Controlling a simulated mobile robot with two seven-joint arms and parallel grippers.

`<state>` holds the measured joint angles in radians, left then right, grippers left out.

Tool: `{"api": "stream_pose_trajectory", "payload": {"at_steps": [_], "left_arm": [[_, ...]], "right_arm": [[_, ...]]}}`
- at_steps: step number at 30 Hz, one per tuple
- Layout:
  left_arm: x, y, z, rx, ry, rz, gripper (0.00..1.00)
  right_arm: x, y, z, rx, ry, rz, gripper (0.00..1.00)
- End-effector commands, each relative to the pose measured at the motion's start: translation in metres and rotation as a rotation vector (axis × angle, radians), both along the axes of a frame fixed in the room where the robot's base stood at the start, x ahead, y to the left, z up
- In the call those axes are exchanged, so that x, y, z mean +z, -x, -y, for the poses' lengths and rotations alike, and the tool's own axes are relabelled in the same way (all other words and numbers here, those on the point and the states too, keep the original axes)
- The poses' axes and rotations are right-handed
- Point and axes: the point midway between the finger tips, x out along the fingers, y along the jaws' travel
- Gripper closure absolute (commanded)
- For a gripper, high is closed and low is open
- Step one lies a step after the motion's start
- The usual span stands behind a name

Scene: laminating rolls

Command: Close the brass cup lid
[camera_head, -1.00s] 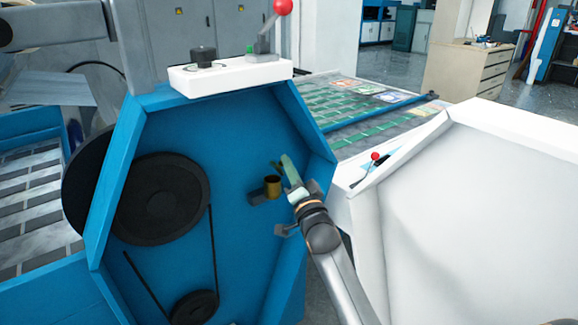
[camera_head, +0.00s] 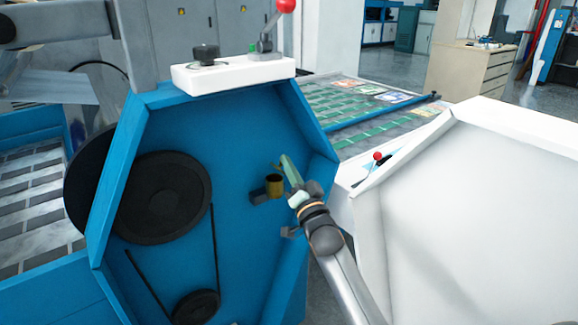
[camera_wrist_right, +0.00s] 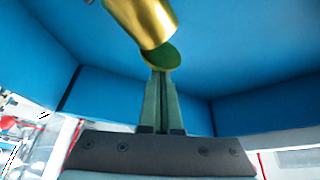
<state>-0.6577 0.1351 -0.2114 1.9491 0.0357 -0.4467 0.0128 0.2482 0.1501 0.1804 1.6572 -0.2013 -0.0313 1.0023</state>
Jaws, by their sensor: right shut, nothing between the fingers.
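The brass cup (camera_head: 274,187) sits on a small dark bracket inside the blue hexagonal housing. In the right wrist view the cup (camera_wrist_right: 142,22) hangs in from the top. A round, dark green face with a brass rim, which looks like the lid (camera_wrist_right: 163,56), stands at an angle off the cup's mouth. My right gripper (camera_head: 287,163) has its green fingers together and empty, just right of and above the cup. In the right wrist view the fingertips (camera_wrist_right: 160,73) are at the lid's rim; I cannot tell whether they touch. My left gripper is out of view.
The blue housing (camera_head: 238,125) has raised side walls around the cup. Black pulleys (camera_head: 160,198) and a belt lie left of it. A white control box (camera_head: 232,73) with a red-knobbed lever is on top. A white open panel (camera_head: 480,210) stands at the right.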

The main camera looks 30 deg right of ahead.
Motion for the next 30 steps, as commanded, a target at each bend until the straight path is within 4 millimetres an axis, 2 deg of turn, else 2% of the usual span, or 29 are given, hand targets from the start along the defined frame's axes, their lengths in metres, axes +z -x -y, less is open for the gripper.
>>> {"api": "stream_pose_trajectory", "payload": {"at_steps": [20,30], "left_arm": [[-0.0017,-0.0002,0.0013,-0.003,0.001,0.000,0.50],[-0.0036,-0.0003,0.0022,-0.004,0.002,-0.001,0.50]], "right_arm": [[-0.0015,0.0002,-0.0038,0.000,0.112,0.008,1.00],[-0.0029,0.0005,-0.0079,0.001,0.234,0.017,1.00]]}}
